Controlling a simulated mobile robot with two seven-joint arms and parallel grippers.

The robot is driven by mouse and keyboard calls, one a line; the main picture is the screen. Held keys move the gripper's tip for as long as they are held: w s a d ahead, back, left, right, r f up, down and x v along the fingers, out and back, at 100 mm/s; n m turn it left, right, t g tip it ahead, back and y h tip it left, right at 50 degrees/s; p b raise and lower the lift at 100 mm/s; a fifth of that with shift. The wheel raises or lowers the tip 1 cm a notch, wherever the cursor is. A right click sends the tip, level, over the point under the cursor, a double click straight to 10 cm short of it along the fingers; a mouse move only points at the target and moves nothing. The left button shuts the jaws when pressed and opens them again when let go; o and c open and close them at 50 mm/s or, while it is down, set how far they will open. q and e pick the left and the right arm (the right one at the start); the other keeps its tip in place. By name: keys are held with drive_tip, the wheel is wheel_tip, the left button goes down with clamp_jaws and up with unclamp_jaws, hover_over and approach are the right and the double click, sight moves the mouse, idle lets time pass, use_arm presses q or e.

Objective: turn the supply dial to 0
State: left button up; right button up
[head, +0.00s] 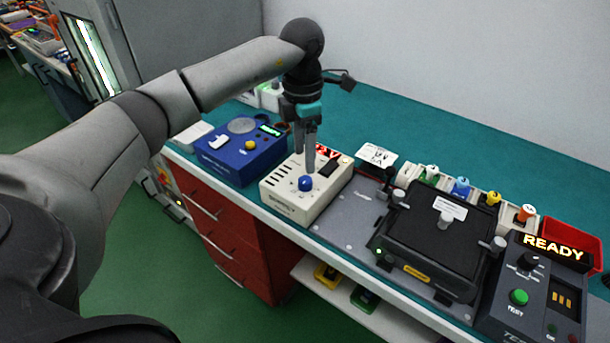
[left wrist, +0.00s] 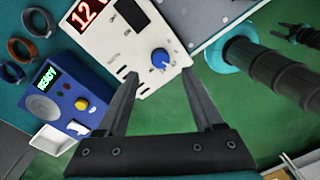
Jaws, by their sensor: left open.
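The supply (head: 283,203) is a cream box near the front edge of the bench, with a red lit display. Its blue dial (head: 305,184) has a white pointer mark, and it also shows in the left wrist view (left wrist: 160,58). In that view the display (left wrist: 91,10) reads 12, with its last sign cut off by the frame edge. My left gripper (head: 305,168) points down over the box, close to the dial. In the left wrist view the fingers (left wrist: 160,76) are apart and empty, and the dial appears between and just beyond their tips. I cannot tell if they touch the box.
A blue unit (head: 240,155) with a yellow knob stands left of the supply. A grey plate with a black fixture (head: 440,235) is to the right, then a tester (head: 535,285) showing READY. Several small coloured-knob units line the back.

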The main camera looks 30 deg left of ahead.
sight(305, 179)
use_arm(q)
wheel_tip(305, 179, down, 6)
drive_tip(key=shift+s+d+f, duration=0.1)
drive_tip(key=shift+d+f, duration=0.05)
drive_tip(key=shift+f, duration=0.05)
clamp_jaws()
idle(0.6)
